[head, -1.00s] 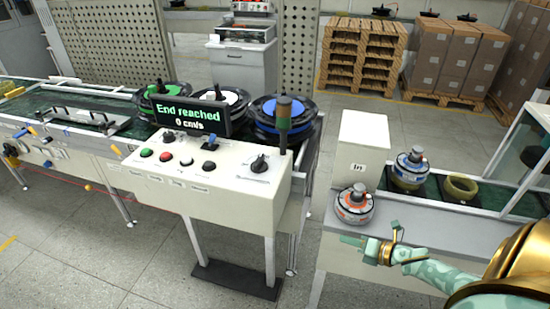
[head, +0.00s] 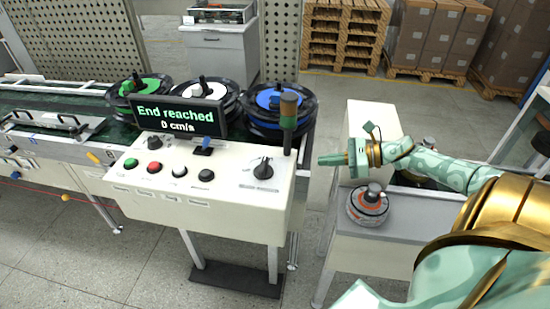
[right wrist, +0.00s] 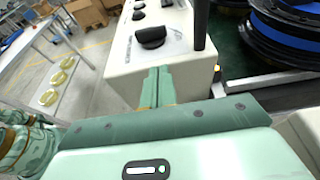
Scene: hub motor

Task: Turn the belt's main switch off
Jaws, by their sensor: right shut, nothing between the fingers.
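The belt's main switch, a black rotary knob (head: 263,169), sits at the right end of the white control panel (head: 225,215). It also shows in the right wrist view (right wrist: 150,36), beyond my fingertips. My right gripper (head: 322,160) is shut and empty, to the right of the panel, pointing left towards the knob and apart from it. Its closed fingers show in the right wrist view (right wrist: 157,75). The display (head: 178,118) reads "End reached, 0 cm/s". My left gripper is not in view.
A signal post (head: 288,125) stands just behind the knob. Green, red, white and black buttons (head: 155,168) line the panel. Reels, one of them blue (head: 280,100), stand behind it. An orange-marked hub motor (head: 368,205) sits on the right table, below my right arm.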

